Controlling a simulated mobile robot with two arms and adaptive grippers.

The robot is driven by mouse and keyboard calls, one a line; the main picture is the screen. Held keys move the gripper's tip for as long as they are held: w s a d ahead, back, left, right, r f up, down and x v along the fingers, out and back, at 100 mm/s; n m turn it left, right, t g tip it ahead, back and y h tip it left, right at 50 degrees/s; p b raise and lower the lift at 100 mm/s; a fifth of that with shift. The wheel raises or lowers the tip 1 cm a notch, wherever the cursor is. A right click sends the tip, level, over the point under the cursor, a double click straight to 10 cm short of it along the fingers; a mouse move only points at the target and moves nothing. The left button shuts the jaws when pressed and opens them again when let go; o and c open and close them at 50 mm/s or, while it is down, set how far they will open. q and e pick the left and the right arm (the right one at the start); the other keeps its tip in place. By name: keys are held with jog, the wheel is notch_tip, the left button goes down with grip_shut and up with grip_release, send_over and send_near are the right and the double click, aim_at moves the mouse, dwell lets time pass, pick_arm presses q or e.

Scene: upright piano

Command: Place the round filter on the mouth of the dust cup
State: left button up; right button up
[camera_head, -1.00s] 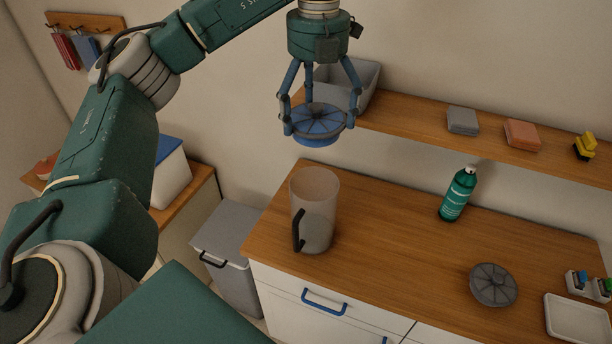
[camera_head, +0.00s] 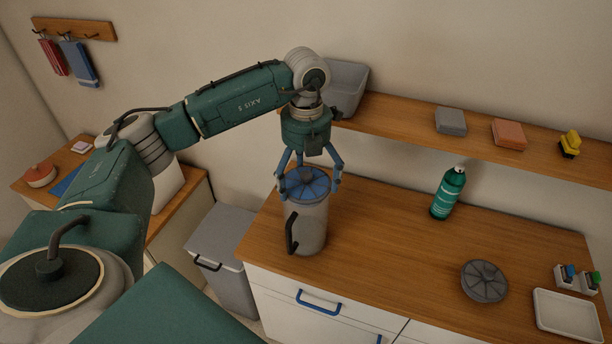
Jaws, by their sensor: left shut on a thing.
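The blue round filter (camera_head: 307,185) is held in my left gripper (camera_head: 308,182), whose blue fingers are shut around its rim. It sits level at the mouth of the dust cup (camera_head: 312,228), a translucent grey cylinder with a black handle, upright on the wooden counter. The filter covers the cup's opening; I cannot tell whether it touches the rim. A dark grey round piece with radial ribs (camera_head: 484,281) lies flat on the counter to the right. My right gripper is not in view.
A white tray (camera_head: 567,316) and small bottles (camera_head: 577,277) are at the right. The counter's middle is clear.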

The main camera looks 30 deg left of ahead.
aim_at(307, 174)
pick_arm(q)
jog(key=shift+f, duration=0.15)
jog(key=shift+f, duration=0.1)
jog(key=o, duration=0.9)
jog(key=shift+r, duration=0.3)
notch_tip(307, 174, up, 6)
jog(key=b, duration=0.3)
jog(key=shift+w+f, duration=0.1)
notch_tip(307, 174, up, 4)
jog(key=shift+r, duration=0.95)
